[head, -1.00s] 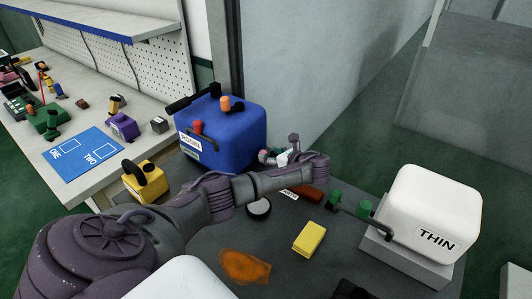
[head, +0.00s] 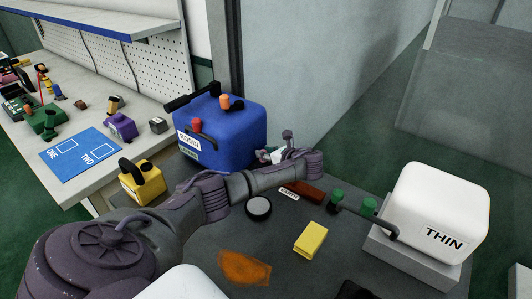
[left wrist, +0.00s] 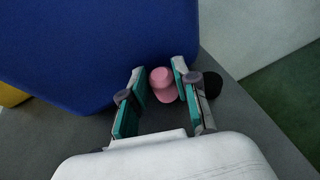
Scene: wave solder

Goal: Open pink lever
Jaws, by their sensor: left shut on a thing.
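The pink lever (left wrist: 162,82) shows in the left wrist view between the two teal-padded fingers, close to the base of the blue ROSIN container. My left gripper (left wrist: 156,92) is shut on it, with a finger on each side. In the head view my left gripper (head: 270,155) is at the lower right of the blue container (head: 238,135), and my wrist largely hides the lever there. A black rounded part (left wrist: 212,84) is just right of the fingers in the wrist view. My right gripper is not in view.
On the dark table are a yellow container (head: 143,181), a black round puck (head: 258,208), a dark red block (head: 302,191), a yellow block (head: 310,238) and an orange patch (head: 244,267). A white THIN container (head: 438,205) with green knobs stands right. A grey wall is behind.

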